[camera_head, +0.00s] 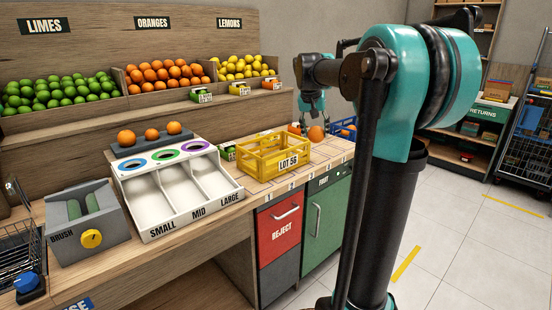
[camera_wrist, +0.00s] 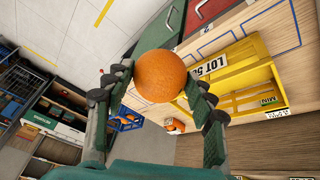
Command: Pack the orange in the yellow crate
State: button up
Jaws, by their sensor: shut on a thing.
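In the wrist view an orange (camera_wrist: 161,76) sits between the two fingers of my gripper (camera_wrist: 155,88), which is shut on it. In the head view the same orange (camera_head: 316,133) shows below my gripper (camera_head: 313,112), just right of the yellow crate. The yellow crate (camera_head: 290,160) stands on the wooden counter, marked LOT 56. It also shows in the wrist view (camera_wrist: 235,68), to the right of the held orange. No fruit shows inside the crate in the head view.
Three oranges (camera_head: 152,134) rest on a rack behind the white sorting tray (camera_head: 157,207). A blue crate (camera_head: 345,128) stands right of my gripper. A brush box (camera_head: 88,219) is at the left. Fruit bins (camera_head: 163,77) line the back. Bare counter lies in front of the yellow crate.

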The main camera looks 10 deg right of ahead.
jog(key=w+a+f, duration=0.4)
jog(key=w, duration=0.4)
jog(key=w+a+f, duration=0.4)
jog(key=w, duration=0.4)
jog(key=w+a+f, duration=0.5)
jog(key=w, duration=0.3)
jog(key=shift+w, duration=0.4)
jog(key=shift+w+d+f, duration=0.15)
jog(key=shift+f, duration=1.5)
jog(key=shift+w+d+f, duration=0.1)
jog(key=shift+f, duration=1.55)
jog(key=o, duration=1.4)
jog(key=shift+o, duration=0.2)
